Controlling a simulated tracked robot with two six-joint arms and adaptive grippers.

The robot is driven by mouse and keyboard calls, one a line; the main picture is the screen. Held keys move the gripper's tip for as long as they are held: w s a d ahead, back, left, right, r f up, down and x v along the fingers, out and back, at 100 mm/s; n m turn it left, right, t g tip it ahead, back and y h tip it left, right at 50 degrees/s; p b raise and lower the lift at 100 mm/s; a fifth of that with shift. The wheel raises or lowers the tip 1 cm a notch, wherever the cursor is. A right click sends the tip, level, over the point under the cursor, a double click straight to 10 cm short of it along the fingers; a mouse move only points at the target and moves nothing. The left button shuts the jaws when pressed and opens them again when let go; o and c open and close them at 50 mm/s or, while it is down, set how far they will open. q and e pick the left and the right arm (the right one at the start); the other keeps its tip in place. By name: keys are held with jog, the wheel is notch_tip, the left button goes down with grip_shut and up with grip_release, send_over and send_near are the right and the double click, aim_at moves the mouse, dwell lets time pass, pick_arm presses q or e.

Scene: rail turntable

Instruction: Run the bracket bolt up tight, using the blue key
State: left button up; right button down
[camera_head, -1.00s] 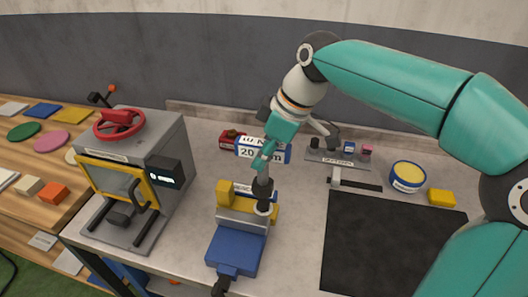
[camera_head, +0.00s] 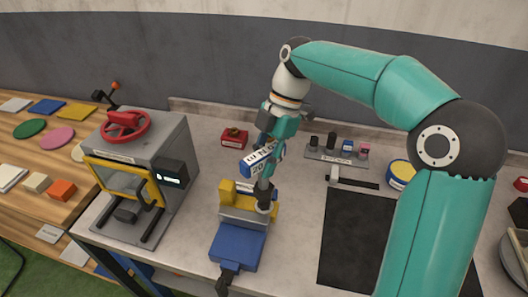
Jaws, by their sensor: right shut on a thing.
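My right gripper (camera_head: 267,148) is shut on the blue key (camera_head: 256,167), which carries a white label with partly readable "20 Nm" lettering. The key's dark shank points down to a light round part at the right side of the yellow bracket (camera_head: 227,190). The bracket is held in the grey jaws of a blue vise (camera_head: 238,246). The bolt is hidden under the key's lower end, so I cannot tell how it is seated. My left gripper is out of view.
A grey machine with a red handwheel (camera_head: 125,125) stands left of the vise. Behind are a red bin (camera_head: 234,138) and a rack (camera_head: 340,157). A black mat (camera_head: 355,235) lies right, with a blue-and-yellow tub (camera_head: 401,173) beyond it. My right arm spans the right side.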

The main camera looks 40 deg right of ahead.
jog(key=shift+n+g, duration=0.3)
jog(key=shift+n, duration=0.3)
jog(key=n+g+p, duration=0.1)
jog(key=n+p, duration=0.1)
jog(key=n, duration=0.1)
jog(key=n+g+h+p, duration=0.1)
jog(key=n+p, duration=0.1)
jog(key=n, duration=0.1)
jog(key=n+h+p, duration=0.1)
jog(key=n+p, duration=0.1)
jog(key=shift+r+n+g, duration=0.25)
jog(key=shift+n+g, duration=0.15)
jog(key=shift+a+n+p, duration=0.1)
jog(key=shift+n+p, duration=0.2)
jog(key=shift+n, duration=0.3)
jog(key=shift+f+n+g+h, duration=0.3)
jog(key=shift+n+h, duration=0.3)
jog(key=shift+n, duration=0.3)
jog(key=shift+f+b, duration=0.95)
jog(key=shift+f, duration=1.1)
